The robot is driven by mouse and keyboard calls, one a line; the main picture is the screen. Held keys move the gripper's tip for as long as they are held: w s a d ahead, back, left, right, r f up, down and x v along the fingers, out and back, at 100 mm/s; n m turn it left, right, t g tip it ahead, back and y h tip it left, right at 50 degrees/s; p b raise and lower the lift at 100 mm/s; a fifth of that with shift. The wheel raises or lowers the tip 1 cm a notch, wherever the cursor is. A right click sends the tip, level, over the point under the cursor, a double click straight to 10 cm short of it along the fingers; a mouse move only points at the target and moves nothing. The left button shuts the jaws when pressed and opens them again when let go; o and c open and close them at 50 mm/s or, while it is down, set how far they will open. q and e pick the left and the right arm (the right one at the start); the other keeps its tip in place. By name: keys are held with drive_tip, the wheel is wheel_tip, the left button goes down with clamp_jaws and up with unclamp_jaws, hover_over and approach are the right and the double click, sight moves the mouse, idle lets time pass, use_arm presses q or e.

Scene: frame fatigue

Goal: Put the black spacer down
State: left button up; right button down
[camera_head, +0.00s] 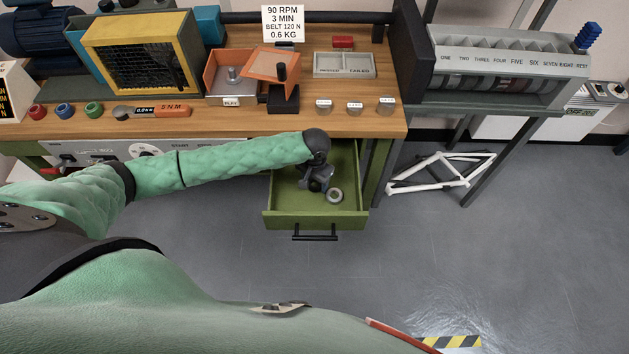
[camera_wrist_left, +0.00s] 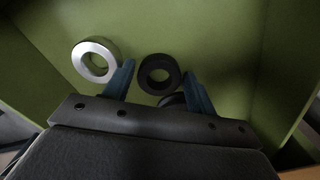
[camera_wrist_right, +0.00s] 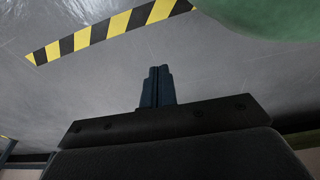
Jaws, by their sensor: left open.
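The black spacer (camera_wrist_left: 159,74), a dark ring, shows in the left wrist view between the fingertips of my left gripper (camera_wrist_left: 158,70). The fingers are spread, with a gap to each side of the ring. It appears to lie on the green drawer floor. In the head view, my left gripper (camera_head: 318,174) reaches down into the open green drawer (camera_head: 315,220). A second dark round thing (camera_wrist_left: 172,100) is mostly hidden behind the gripper body. A silver ring (camera_wrist_left: 95,60) lies left of the fingers. My right gripper (camera_wrist_right: 157,86) is shut and empty above the grey floor.
The wooden bench (camera_head: 375,122) stands above the drawer, with an orange-topped fixture (camera_head: 272,64), a grey two-part tray (camera_head: 343,65) and several labelled pieces on it. A numbered rack (camera_head: 500,70) stands at the right.

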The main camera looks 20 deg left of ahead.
sight(315, 186)
use_arm(q)
drive_tip(key=shift+r, duration=0.35)
wheel_tip(315, 186, up, 3)
drive_tip(key=shift+f+b, duration=0.2)
drive_tip(key=shift+b, duration=0.35)
wheel_tip(315, 186, up, 9)
drive_tip(key=b, duration=0.2)
drive_tip(key=shift+f, duration=0.15)
use_arm(e)
drive_tip(key=w+a+r, duration=0.3)
drive_tip(key=r, duration=0.2)
drive_tip(key=shift+r, duration=0.3)
drive_tip(key=shift+w+d, duration=0.1)
drive_tip(key=shift+d, duration=0.05)
